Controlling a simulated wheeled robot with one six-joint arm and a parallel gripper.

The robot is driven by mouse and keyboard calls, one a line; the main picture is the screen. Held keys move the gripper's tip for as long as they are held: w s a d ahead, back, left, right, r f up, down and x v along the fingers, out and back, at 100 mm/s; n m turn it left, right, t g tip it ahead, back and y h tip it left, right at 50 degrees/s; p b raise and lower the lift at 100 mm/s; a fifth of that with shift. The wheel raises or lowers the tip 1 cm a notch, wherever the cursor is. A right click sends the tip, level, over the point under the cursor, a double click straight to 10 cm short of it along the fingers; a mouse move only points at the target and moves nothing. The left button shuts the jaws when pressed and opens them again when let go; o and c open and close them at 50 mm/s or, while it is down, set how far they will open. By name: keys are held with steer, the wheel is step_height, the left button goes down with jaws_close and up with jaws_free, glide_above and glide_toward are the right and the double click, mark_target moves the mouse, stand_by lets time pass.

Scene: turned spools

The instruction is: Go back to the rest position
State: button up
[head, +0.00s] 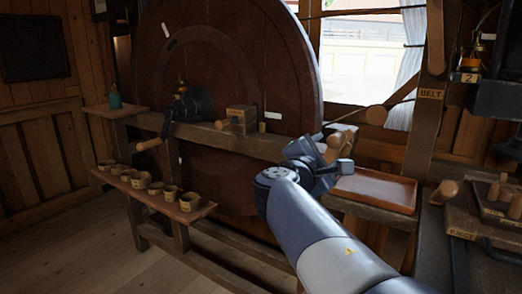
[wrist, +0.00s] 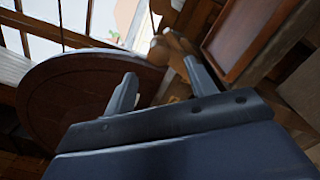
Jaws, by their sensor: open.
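My gripper (head: 335,165) is at the end of my raised arm, in front of the long wooden bench and just left of the red-brown tray (head: 375,188). In the wrist view its two fingers (wrist: 160,75) stand well apart with nothing between them. Pale turned wooden pieces (head: 336,141) show just behind the gripper in the head view, partly hidden by it. They also show in the wrist view (wrist: 172,45), beyond the fingers. I cannot tell whether the gripper touches anything.
A huge wooden wheel (head: 240,60) stands behind the bench (head: 265,146). A low shelf (head: 192,212) with several small cups is at left. A crank (head: 152,144) sticks out from the bench. A post marked BELT (head: 430,94) and pegged machinery (head: 490,205) are at right.

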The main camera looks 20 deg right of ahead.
mark_target(332, 142)
steer(key=x, duration=1)
steer(key=shift+w+d, duration=0.2)
steer(key=shift+w+a+r, duration=0.1)
steer(key=shift+w+a, duration=0.05)
steer(key=shift+a, duration=0.05)
